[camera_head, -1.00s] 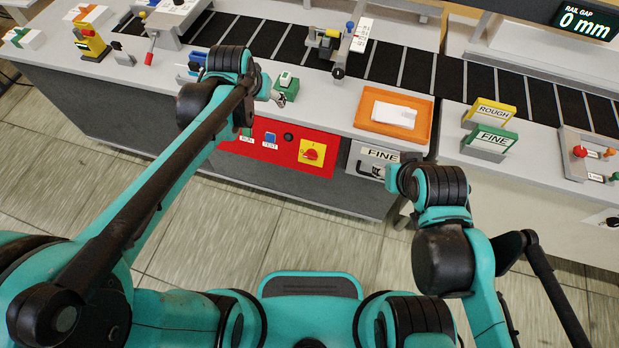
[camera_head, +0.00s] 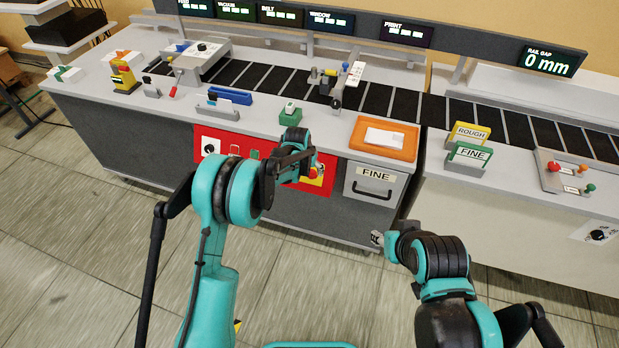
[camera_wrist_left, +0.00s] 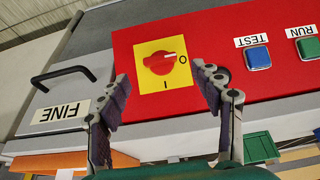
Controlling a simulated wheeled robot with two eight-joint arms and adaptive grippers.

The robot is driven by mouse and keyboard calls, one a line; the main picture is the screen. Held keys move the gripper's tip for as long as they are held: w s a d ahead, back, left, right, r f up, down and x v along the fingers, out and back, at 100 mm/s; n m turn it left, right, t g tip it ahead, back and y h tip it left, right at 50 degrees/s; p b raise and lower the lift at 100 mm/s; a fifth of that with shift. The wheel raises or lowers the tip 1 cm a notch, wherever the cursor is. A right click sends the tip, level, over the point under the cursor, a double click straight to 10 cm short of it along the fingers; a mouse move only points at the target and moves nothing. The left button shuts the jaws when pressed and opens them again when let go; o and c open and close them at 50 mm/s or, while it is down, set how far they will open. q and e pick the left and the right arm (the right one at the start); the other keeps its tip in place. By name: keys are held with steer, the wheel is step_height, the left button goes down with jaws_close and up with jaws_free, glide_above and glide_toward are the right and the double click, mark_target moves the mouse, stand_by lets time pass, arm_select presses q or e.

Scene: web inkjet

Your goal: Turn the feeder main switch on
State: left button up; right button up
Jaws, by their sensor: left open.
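The feeder main switch is a red rotary knob (camera_wrist_left: 160,64) on a yellow plate marked O and I. Its white mark points toward the O, at the right in the left wrist view. In the head view the yellow plate (camera_head: 319,173) is partly hidden by my left gripper (camera_head: 300,165). In the left wrist view my left gripper (camera_wrist_left: 165,92) is open, its fingers apart on either side of the knob, with nothing between them. Whether they touch the panel cannot be told. My right gripper (camera_head: 377,239) is low, in front of the drawer; its fingers are hardly visible.
The red panel (camera_wrist_left: 220,35) also carries a blue TEST button (camera_wrist_left: 258,58) and a green RUN button (camera_wrist_left: 309,48). A grey FINE drawer (camera_head: 372,185) with a black handle is beside it. An orange tray (camera_head: 385,139) sits on the bench above. The floor in front is clear.

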mark_target(310, 175)
arm_select(q)
steer(key=b+x, duration=0.1)
steer(key=x, duration=0.4)
steer(key=shift+f, duration=0.15)
steer(key=c, duration=1.2)
